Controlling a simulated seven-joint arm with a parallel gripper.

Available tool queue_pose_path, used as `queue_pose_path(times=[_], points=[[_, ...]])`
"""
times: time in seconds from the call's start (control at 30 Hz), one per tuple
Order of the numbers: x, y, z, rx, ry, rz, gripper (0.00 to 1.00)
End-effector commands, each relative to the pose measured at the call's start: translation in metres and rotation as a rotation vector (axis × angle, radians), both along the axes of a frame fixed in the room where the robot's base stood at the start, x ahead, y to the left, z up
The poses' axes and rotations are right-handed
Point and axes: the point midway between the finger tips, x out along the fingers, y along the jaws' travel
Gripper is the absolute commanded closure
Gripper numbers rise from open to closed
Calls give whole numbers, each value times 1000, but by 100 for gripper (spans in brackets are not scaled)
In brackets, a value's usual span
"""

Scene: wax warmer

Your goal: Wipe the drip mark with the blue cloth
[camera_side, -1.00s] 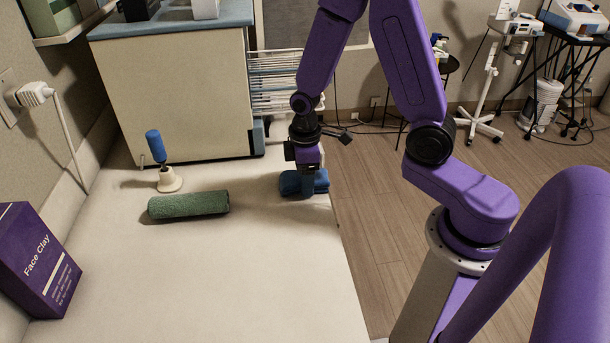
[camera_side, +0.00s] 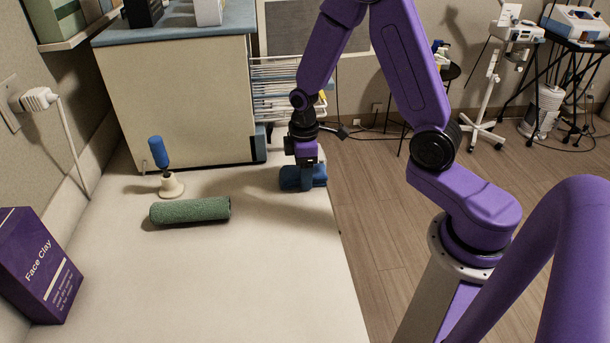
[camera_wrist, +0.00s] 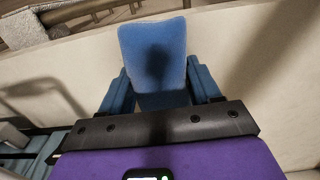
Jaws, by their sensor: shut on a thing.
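The blue cloth (camera_side: 290,179) is a folded, thick pad at the right edge of the cream surface in the side view. It also shows in the wrist view (camera_wrist: 152,52), between my two blue fingers. My gripper (camera_side: 306,182) is shut on the cloth from above, with the cloth at or just above the surface; I cannot tell if it touches. My gripper also shows in the wrist view (camera_wrist: 160,98). I cannot make out a drip mark in either view.
A green rolled towel (camera_side: 190,210) lies left of the cloth. Behind it a blue-handled tool stands in a cream holder (camera_side: 171,186). A purple Face Clay box (camera_side: 38,265) stands at the left. A cabinet (camera_side: 180,105) is behind. The front of the surface is clear.

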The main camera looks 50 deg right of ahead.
Motion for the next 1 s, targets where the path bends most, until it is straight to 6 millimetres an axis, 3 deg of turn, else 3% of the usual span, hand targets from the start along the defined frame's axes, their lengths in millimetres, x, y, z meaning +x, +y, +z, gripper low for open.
queue_pose_path(times=[0.67, 1.0], points=[[1, -1, -1, 0, 0, -1, 62], [18, -18, -1, 0, 0, -3, 62]])
